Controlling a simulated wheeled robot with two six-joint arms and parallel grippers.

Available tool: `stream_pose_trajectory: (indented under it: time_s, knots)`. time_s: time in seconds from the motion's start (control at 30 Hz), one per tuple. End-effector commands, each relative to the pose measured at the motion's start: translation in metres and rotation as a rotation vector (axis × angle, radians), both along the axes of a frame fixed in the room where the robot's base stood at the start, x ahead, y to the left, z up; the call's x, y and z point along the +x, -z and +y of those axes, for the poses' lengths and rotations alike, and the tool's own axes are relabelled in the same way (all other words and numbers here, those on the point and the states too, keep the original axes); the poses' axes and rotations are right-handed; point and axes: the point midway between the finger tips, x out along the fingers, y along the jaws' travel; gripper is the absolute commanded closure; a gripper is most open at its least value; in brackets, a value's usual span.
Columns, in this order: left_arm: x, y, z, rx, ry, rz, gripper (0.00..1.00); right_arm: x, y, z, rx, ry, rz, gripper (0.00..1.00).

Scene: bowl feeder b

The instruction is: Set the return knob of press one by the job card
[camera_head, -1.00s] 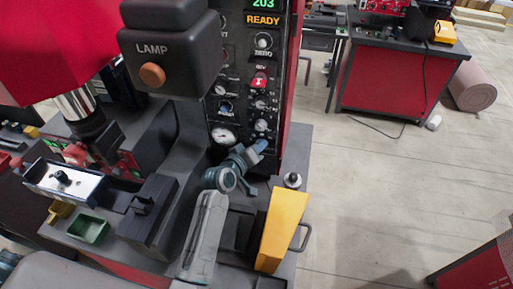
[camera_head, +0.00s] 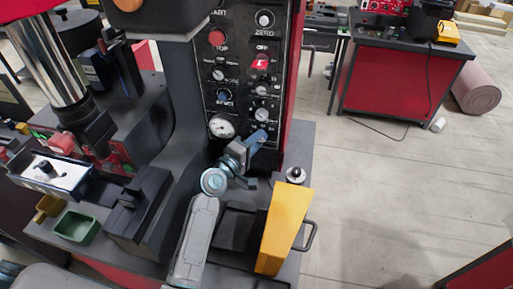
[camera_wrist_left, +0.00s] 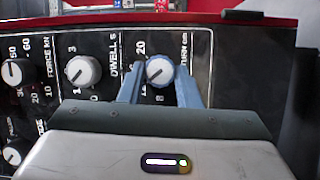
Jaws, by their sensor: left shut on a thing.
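In the left wrist view, a round knob with a pale face (camera_wrist_left: 160,71) sits on the black panel (camera_wrist_left: 225,75) beside a label partly reading "TURN". My left gripper (camera_wrist_left: 159,86) has its two blue fingers on either side of this knob and is shut on it. In the head view, my left gripper (camera_head: 257,139) reaches the lower right of the press's control panel (camera_head: 242,78), and its fingers hide the held knob. The knob's pointer is hard to read. My right gripper is not in view. I cannot make out a job card.
The dwell knob (camera_wrist_left: 83,71) is just left of the held knob, with the force knob (camera_wrist_left: 14,72) further left. A pressure gauge (camera_head: 222,127) is left of my gripper. A yellow block (camera_head: 284,230) and a green tray (camera_head: 77,227) stand nearer.

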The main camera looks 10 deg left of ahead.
Motion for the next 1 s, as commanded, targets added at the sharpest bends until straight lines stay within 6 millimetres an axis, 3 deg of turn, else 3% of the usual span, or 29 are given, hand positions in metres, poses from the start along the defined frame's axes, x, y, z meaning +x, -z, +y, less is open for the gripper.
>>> stream_pose_trajectory:
  time_s: [0.03, 0.5, 1.0]
  knots:
    - [0.000, 0.008, 0.000, -0.043, 0.000, 0.001, 0.93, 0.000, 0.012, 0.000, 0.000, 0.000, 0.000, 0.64]
    - [0.000, 0.012, -0.001, -0.487, -0.001, -0.001, 0.93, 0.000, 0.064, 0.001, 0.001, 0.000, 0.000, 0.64]
    - [0.000, 0.011, -0.004, -0.817, -0.001, -0.001, 0.93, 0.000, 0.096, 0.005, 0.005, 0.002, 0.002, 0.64]
